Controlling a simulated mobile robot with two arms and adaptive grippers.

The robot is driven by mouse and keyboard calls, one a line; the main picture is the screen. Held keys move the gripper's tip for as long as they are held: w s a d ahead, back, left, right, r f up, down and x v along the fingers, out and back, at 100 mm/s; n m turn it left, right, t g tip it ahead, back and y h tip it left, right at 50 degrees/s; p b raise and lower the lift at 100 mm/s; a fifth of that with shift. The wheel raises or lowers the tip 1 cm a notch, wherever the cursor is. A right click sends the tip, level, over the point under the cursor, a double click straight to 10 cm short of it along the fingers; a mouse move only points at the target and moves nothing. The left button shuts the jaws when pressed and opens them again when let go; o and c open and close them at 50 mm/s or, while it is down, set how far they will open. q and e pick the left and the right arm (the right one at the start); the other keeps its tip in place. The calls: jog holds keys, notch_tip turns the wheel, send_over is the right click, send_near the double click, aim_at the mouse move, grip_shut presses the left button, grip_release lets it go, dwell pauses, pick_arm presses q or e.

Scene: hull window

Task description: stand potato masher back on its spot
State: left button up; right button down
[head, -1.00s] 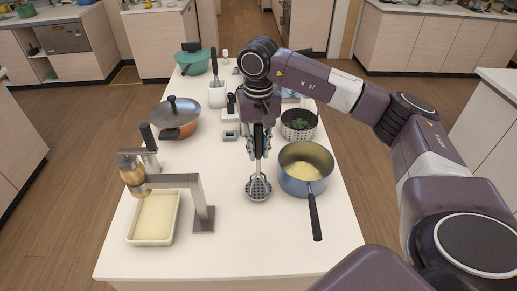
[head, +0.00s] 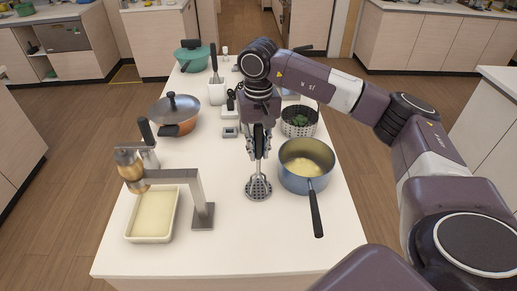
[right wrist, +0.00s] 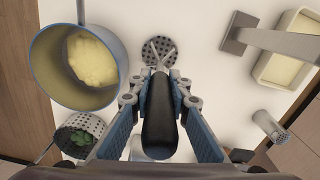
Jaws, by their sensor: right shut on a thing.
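The potato masher (head: 258,188) has a round perforated metal head and a dark handle. It hangs upright, head down, beneath my right gripper (head: 258,148), at or just above the counter; I cannot tell if it touches. In the right wrist view, my right gripper (right wrist: 160,85) is shut on its black handle (right wrist: 159,120), with the perforated head (right wrist: 159,50) beyond. The blue pot (head: 306,178) with pale mash (head: 305,167) stands just right of the masher in the head view. No marked spot for the masher is clear to see. My left gripper is not in view.
A metal stand (head: 203,212) and a cream tray (head: 132,235) are at left. A copper pan with lid (head: 174,112), white utensil holder (head: 217,95), small grey device (head: 230,132) and perforated basket (head: 299,130) stand farther back. Counter is clear left of the masher and in front.

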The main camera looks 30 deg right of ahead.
aim_at(259, 126)
jog(key=c, duration=1.7)
grip_release()
jog(key=shift+c, duration=0.2)
jog(key=shift+r+p, duration=2.35)
jog(key=shift+r, duration=1.65)
